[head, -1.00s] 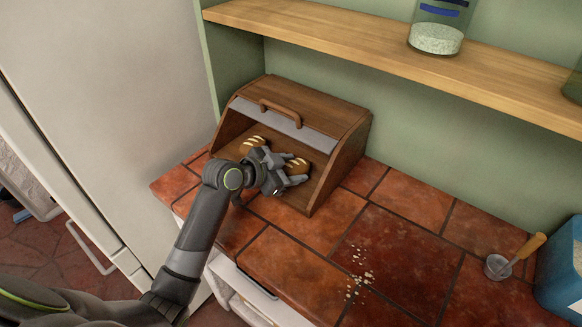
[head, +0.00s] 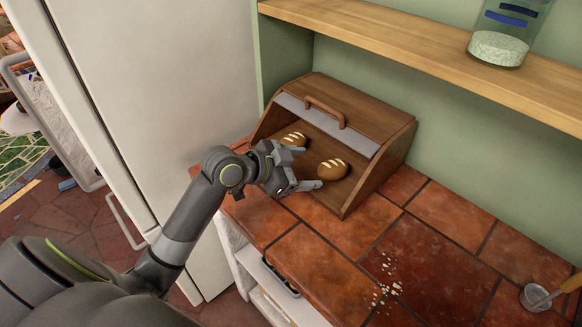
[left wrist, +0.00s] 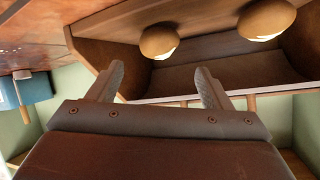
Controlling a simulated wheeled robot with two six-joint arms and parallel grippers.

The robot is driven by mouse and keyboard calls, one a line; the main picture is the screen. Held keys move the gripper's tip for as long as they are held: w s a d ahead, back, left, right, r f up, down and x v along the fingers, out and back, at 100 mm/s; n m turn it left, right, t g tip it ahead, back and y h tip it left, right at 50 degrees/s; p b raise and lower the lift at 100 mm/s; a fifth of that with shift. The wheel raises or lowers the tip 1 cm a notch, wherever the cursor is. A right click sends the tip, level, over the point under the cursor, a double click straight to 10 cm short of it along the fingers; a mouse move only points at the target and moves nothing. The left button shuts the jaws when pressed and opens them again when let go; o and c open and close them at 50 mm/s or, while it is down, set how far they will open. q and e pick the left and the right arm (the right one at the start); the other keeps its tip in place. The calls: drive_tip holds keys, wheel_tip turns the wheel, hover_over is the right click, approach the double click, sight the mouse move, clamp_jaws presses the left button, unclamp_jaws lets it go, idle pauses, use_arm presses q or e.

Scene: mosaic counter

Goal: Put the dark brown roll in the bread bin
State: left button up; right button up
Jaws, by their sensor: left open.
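The wooden bread bin (head: 375,134) stands open on the tiled counter with its lid raised. Two scored rolls lie inside on its floor. The right-hand one (head: 333,169) looks the darker brown; the other roll (head: 293,140) lies to its left, deeper along the bin. My left gripper (head: 306,168) is open and empty at the bin's front opening, just short of the right-hand roll. In the left wrist view both rolls show beyond the spread fingers (left wrist: 160,85), the right-hand roll (left wrist: 159,41) apart from them. My right gripper is in no view.
A wooden shelf (head: 430,62) with a glass jar (head: 500,46) runs above the bin. Crumbs (head: 388,275) lie on the counter. A small metal cup (head: 536,297) with a wooden-handled tool stands at the right. A pale fridge (head: 165,90) stands at the left.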

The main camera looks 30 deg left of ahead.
use_arm(q)
drive_tip(key=shift+v, duration=1.85)
